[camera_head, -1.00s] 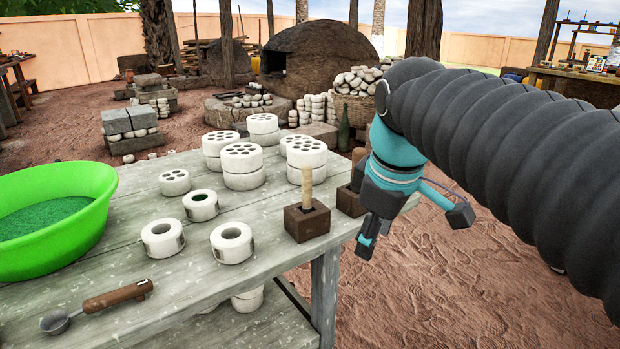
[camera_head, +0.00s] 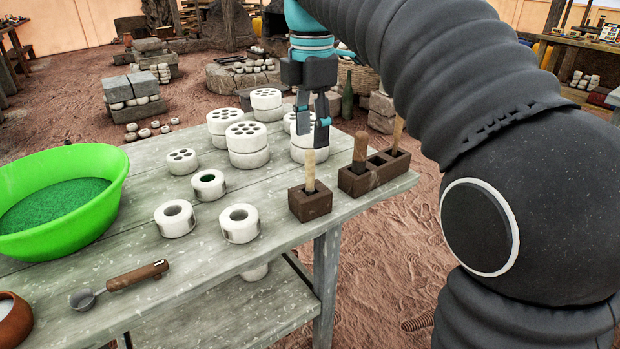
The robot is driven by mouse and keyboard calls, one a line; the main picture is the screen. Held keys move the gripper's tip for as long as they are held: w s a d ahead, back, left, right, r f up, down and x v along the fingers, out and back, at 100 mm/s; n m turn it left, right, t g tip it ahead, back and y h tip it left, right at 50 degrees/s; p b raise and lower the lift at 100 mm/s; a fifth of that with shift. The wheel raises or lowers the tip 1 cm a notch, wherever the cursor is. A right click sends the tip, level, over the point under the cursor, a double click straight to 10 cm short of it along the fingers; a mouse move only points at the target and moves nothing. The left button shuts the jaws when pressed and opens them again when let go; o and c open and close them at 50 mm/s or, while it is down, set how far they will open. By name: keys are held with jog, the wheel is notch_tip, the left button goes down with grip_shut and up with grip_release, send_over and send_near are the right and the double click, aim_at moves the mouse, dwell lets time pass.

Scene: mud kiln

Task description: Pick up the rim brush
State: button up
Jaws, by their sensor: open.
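Upright handled tools stand in dark wooden holders near the table's right edge, their lower ends hidden. A pale wooden handle (camera_head: 310,171) rises from a single block (camera_head: 310,204). A dark brown handle (camera_head: 360,150) and another pale handle (camera_head: 397,133) rise from a longer holder (camera_head: 357,184). I cannot tell which of them is the rim brush. My gripper (camera_head: 312,132) is open and empty, fingers pointing down. In the picture it is just above the single block's pale handle, in front of the white stacks at the back.
The grey table (camera_head: 150,240) bears several white perforated discs and rings (camera_head: 240,223). A green basin (camera_head: 100,205) and a ladle (camera_head: 125,284) are at the left. A reddish pot (camera_head: 12,318) is at the lower left. A dark bottle (camera_head: 347,97) stands behind the table.

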aim_at(310, 181)
jog(key=f, duration=0.3)
jog(key=f+b, duration=0.1)
jog(key=f, duration=0.5)
jog(key=shift+w+a+f, duration=0.15)
jog(key=shift+w+f, duration=0.1)
grip_shut()
